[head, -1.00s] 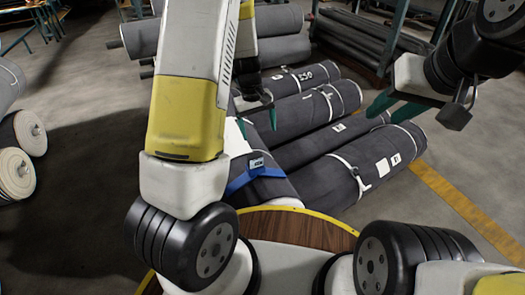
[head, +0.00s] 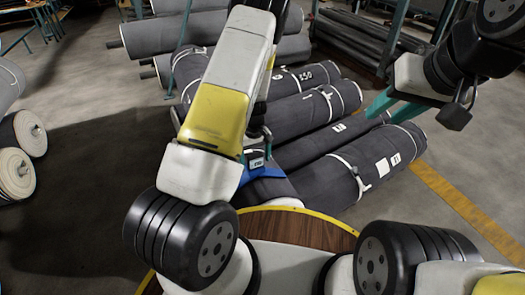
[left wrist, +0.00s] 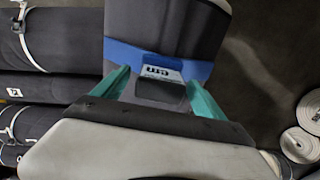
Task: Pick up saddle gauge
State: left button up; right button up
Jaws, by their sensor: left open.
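The saddle gauge, a blue curved band with a small grey display unit, sits across a dark grey roll. In the head view the gauge (head: 263,170) is partly hidden by my left arm. In the left wrist view its blue band (left wrist: 125,55) and lit display face the camera. My left gripper (left wrist: 158,78) is open, with its green fingers on either side of the display unit, close to it. In the head view my left gripper (head: 257,140) is mostly hidden behind its own arm. My right gripper (head: 382,108) hangs empty at the right with its green fingers apart.
Several dark grey rolls (head: 320,168) with white straps lie side by side under and right of the gauge. More rolls (head: 160,35) lie behind. A yellow line (head: 455,200) crosses the right.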

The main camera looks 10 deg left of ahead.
pick_arm(q)
jog(key=shift+f, duration=0.1)
jog(key=shift+c, duration=0.2)
grip_shut()
jog(key=shift+r, duration=0.2)
